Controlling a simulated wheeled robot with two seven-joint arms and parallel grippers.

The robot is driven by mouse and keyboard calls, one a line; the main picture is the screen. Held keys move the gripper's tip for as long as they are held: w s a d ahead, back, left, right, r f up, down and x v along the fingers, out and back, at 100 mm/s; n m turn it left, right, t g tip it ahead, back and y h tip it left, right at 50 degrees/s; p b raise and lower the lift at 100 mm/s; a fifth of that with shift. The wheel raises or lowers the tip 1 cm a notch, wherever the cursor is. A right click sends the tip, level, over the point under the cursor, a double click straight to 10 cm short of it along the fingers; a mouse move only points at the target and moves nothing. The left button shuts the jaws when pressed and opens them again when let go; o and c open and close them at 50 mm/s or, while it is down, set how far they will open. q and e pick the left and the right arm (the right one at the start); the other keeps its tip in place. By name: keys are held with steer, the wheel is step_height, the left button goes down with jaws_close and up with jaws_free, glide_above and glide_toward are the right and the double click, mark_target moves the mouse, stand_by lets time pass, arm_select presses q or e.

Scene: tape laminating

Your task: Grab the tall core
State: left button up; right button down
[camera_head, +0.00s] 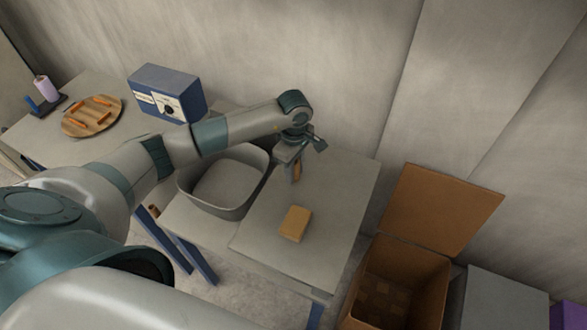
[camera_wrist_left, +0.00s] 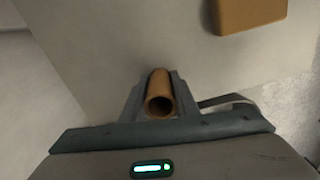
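The tall core, a brown hollow tube (camera_head: 297,171), stands upright at my left gripper, over the grey table right of the basin. In the left wrist view its open round end (camera_wrist_left: 160,105) faces the camera, with the grey fingers close against both sides. My left gripper (camera_head: 291,158) is shut on it, pointing down. The fingers hide part of the tube in the head view. Whether its lower end touches the table I cannot tell. My right gripper is not in view.
A tan block (camera_head: 296,223) lies on the grey table (camera_head: 345,205). A grey basin (camera_head: 234,212) is left of it. An open brown box (camera_head: 440,262) stands on the right. A blue device (camera_head: 160,82) and a round wooden board (camera_head: 82,126) with orange pieces are at the left.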

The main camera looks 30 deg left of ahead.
arm_select(q)
steer(key=shift+r, duration=0.15)
steer(key=shift+r+b, duration=0.25)
steer(key=shift+b, duration=0.1)
step_height(320, 180, up, 3)
steer(key=shift+w+r+b, duration=0.1)
steer(key=shift+b, duration=0.95)
steer(key=w+d+r+b, duration=0.1)
steer(key=d+r+b, duration=0.3)
steer(key=d+r, duration=0.3)
steer(key=shift+w+d, duration=0.4)
steer(key=shift+d, duration=1.85)
